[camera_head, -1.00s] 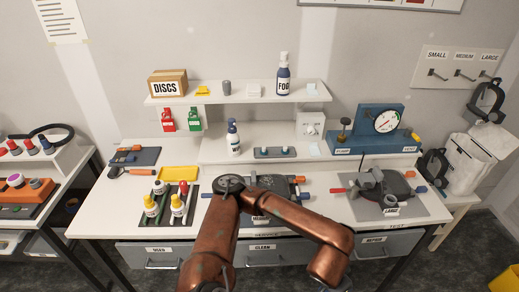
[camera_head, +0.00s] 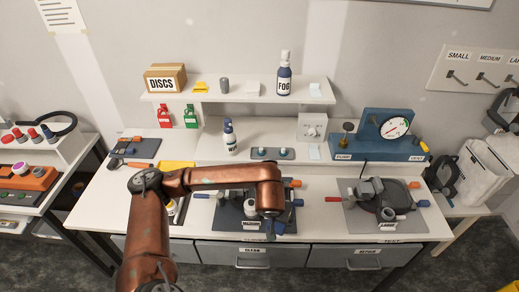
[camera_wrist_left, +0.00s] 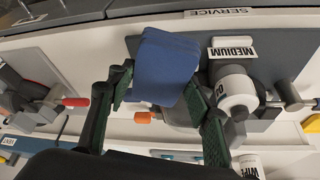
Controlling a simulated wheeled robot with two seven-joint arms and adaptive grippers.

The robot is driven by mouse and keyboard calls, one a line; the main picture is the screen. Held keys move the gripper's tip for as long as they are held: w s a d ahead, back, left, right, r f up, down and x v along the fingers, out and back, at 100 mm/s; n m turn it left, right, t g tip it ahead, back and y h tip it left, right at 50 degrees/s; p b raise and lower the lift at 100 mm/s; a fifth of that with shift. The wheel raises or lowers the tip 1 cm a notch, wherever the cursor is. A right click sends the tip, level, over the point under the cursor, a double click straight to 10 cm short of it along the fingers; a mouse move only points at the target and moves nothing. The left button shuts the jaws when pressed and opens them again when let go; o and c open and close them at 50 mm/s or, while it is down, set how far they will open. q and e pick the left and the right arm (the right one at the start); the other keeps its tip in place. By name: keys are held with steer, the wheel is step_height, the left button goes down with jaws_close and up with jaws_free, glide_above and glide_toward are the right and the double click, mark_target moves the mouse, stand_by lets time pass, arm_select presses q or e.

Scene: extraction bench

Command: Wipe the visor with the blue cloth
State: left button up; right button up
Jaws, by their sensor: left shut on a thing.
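My left gripper (camera_wrist_left: 160,110) is shut on the blue cloth (camera_wrist_left: 165,68), a thick folded pad between its green-padded fingers. In the head view the cloth (camera_head: 268,229) shows dark blue below my wrist, over the service mat marked MEDIUM (camera_head: 232,222). A dark grey respirator part (camera_wrist_left: 290,95) and a pale cylinder (camera_wrist_left: 235,88) lie beside the cloth in the wrist view. The visor is largely hidden by my arm and the cloth, and I cannot tell whether the cloth touches it. My right gripper is not in view.
A grey mask on the LARGE mat (camera_head: 385,195) lies to the right. The bench's right front corner is clear.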

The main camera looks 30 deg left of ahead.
arm_select(q)
steer(key=w+a+r+n+y+p, duration=0.2)
steer(key=w+a+r+n+p, duration=0.2)
steer(key=w+a+r+p, duration=0.8)
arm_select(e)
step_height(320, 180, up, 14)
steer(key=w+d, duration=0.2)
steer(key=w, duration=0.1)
arm_select(q)
steer(key=shift+g, duration=0.3)
steer(key=f+b, duration=0.3)
steer(key=a+f+b, duration=0.1)
steer(key=f+b, duration=0.1)
steer(key=shift+s, duration=0.3)
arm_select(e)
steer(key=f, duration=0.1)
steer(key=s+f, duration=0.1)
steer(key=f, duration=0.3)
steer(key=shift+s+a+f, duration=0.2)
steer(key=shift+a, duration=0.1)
